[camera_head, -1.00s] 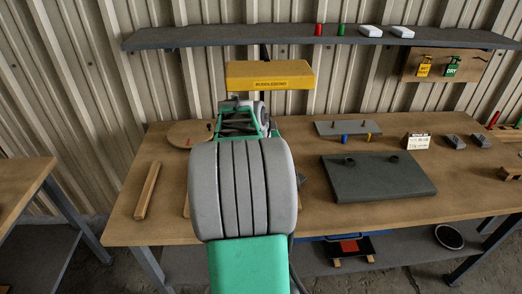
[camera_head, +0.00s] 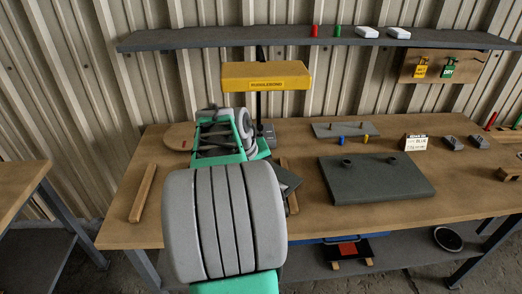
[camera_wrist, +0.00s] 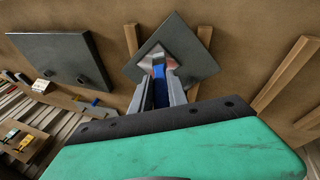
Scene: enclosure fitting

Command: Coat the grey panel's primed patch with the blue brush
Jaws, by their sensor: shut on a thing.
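The grey panel (camera_wrist: 195,55) lies turned like a diamond across two wooden strips in the wrist view. In the head view only its right corner (camera_head: 288,182) shows beside my arm. A paler patch (camera_wrist: 146,62) shows on the panel around the brush's end. My gripper (camera_wrist: 161,84) is shut on the blue brush (camera_wrist: 160,72), whose blue part shows between the fingers. The brush end is over the pale patch; I cannot tell whether it touches. In the head view my arm hides the gripper and brush.
A large dark plate with two round knobs (camera_head: 375,185) lies to the right. Behind it are a smaller grey plate (camera_head: 345,129) and a white card (camera_head: 416,143). A yellow overhead box (camera_head: 266,76) stands behind my arm. A loose wooden bar (camera_head: 143,192) lies left.

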